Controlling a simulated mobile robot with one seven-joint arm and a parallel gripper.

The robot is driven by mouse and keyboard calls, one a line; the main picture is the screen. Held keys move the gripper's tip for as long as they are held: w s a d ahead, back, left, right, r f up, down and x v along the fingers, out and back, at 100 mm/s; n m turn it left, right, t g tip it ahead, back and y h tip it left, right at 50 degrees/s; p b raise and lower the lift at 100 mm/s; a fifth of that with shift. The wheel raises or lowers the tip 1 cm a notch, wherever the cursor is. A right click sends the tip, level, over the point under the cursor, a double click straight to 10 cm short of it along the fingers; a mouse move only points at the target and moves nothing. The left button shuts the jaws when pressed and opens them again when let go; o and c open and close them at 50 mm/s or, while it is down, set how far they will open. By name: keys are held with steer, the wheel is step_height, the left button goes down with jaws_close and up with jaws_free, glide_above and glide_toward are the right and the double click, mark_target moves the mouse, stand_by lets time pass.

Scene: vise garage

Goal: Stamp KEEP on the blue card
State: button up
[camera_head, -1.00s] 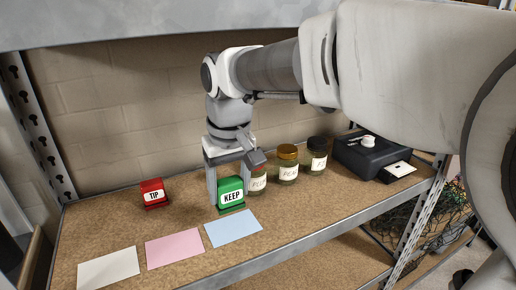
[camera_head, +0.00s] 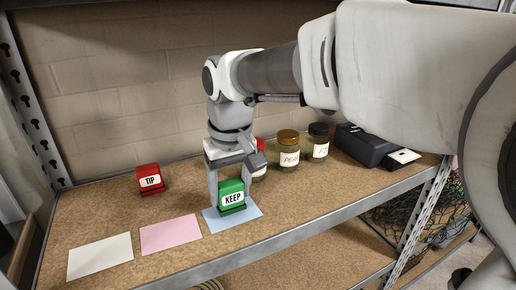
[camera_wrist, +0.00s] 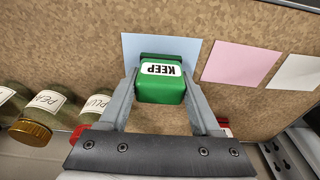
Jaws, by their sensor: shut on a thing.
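The green KEEP stamp (camera_head: 232,196) is upright between the fingers of my gripper (camera_head: 228,192), which is shut on it. The blue card (camera_head: 246,212) lies flat on the shelf, and the stamp is over it, covering its middle part. In the wrist view the stamp (camera_wrist: 161,84) is between both fingers (camera_wrist: 160,100), and the blue card (camera_wrist: 190,50) shows around its far end. I cannot tell whether the stamp's base touches the card. No mark shows on the visible part of the card.
A pink card (camera_head: 170,234) and a white card (camera_head: 100,256) lie to the left. A red TIP stamp (camera_head: 150,178) stands behind them. Labelled jars (camera_head: 288,148) and a black box (camera_head: 366,146) stand at the right. The shelf's metal edge (camera_head: 250,246) runs along the front.

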steer(key=shift+f+b, duration=0.35)
steer(key=shift+f, duration=0.25)
stand_by(0.6)
stand_by(0.5)
step_height(320, 180, up, 7)
steer(key=p, duration=0.6)
steer(key=shift+r+p, duration=0.15)
steer(key=shift+p, duration=0.15)
